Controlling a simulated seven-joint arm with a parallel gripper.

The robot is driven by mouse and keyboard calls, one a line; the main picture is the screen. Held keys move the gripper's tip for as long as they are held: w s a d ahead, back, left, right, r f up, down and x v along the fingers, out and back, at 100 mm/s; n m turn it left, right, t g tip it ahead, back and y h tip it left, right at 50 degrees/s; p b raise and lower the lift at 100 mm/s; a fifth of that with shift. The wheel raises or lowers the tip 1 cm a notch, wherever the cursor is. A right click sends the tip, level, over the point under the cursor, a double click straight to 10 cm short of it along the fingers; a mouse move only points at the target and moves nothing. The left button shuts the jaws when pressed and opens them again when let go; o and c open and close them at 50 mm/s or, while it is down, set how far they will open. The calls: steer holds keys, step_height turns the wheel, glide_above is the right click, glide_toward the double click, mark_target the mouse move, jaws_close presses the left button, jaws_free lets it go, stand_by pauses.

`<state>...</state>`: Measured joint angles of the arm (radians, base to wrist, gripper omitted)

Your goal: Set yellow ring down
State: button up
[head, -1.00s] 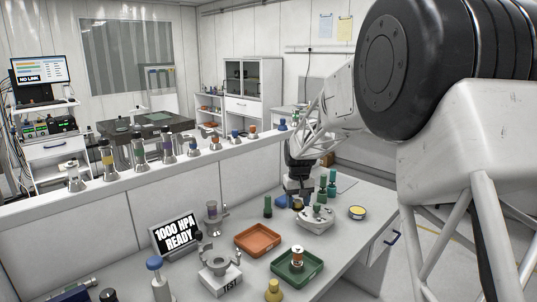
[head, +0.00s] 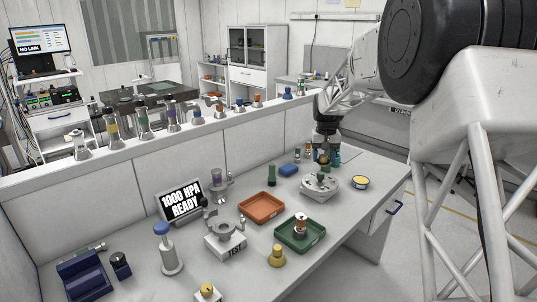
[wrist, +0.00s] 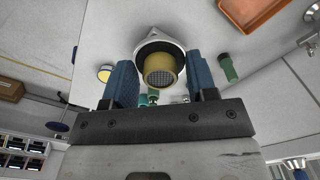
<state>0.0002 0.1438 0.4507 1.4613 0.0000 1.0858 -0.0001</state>
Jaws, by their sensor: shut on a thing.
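The yellow ring (wrist: 160,70) sits between the two blue fingers of my gripper (wrist: 163,82) in the wrist view, with a dark mesh face towards the camera. My gripper is shut on it. In the head view my gripper (head: 324,157) is at the back right of the bench, beyond a grey round fixture (head: 320,190). The ring is too small there to make out clearly. In the wrist view a pale plate with a dark round part (wrist: 160,42) shows behind the ring; I cannot tell whether they touch.
A yellow-topped tin (head: 360,182) is to the right. An orange tray (head: 262,216) and a green tray (head: 284,238) lie nearer. Some green pieces stand close by my gripper.

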steer(key=s+a+f+n, duration=0.3)
steer(key=a+f, duration=0.3)
steer(key=s+a+f+n, duration=0.4)
steer(key=a+f, duration=0.2)
steer(key=s+a+f+n, duration=0.4)
steer(key=a+f, duration=0.2)
steer(key=shift+a+f, duration=0.35)
steer(key=shift+f, duration=0.05)
steer(key=shift+w, duration=0.1)
steer(key=w+a, duration=0.1)
steer(key=w, duration=0.3)
steer(key=w+a+f, duration=0.1)
steer(key=w, duration=0.4)
steer(key=w+a, duration=0.1)
steer(key=w, duration=0.4)
steer(key=shift+w+a+f, duration=0.2)
steer(key=shift+w+a, duration=0.05)
steer(key=shift+a, duration=0.05)
steer(key=shift+w+a, duration=0.1)
steer(key=shift+w, duration=0.3)
steer(key=shift+f, duration=1.8)
